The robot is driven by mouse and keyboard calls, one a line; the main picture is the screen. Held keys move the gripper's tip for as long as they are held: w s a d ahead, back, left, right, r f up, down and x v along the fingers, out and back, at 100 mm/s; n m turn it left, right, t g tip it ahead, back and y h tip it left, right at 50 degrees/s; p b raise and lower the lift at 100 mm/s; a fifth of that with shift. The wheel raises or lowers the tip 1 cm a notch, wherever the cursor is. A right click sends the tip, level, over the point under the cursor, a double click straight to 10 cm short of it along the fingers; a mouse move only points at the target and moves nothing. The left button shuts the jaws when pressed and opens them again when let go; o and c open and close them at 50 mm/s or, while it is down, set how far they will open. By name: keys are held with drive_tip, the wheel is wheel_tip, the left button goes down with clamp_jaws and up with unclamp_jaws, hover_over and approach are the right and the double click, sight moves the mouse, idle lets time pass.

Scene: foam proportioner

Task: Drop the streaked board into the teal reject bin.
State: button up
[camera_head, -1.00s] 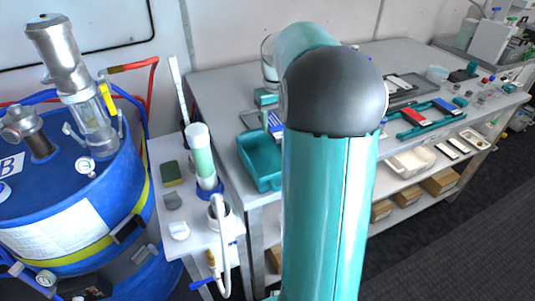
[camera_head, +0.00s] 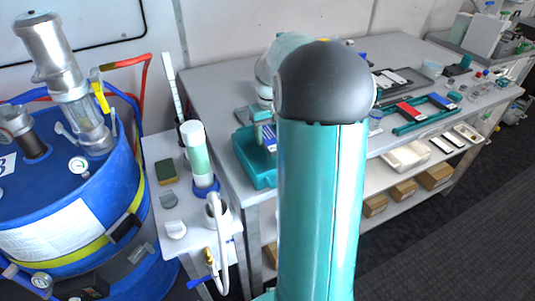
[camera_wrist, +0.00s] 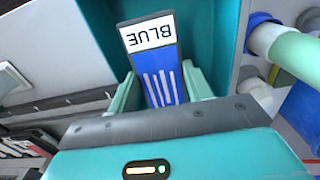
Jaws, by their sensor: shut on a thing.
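The streaked board (camera_wrist: 164,82) is blue with white streaks and a white end label reading BLUE, upside down in the wrist view. My gripper (camera_wrist: 160,92) is shut on it, one pale teal finger on each side. The teal reject bin (camera_wrist: 229,45) lies beyond the board in that view, its walls on both sides. In the head view the bin (camera_head: 245,160) stands at the bench's near left corner. There the board (camera_head: 269,137) shows over the bin's opening beside my arm. How far it reaches below the rim I cannot tell.
A teal rack with a red board (camera_head: 409,109) lies farther right on the bench (camera_head: 225,88). A small white stand left of the bin holds a pale green cylinder (camera_head: 198,155) and a hose. A blue drum (camera_head: 70,215) stands at the left.

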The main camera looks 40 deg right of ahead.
drive_tip(key=o, duration=1.1)
wheel_tip(320, 180, up, 14)
drive_tip(key=shift+f, duration=0.1)
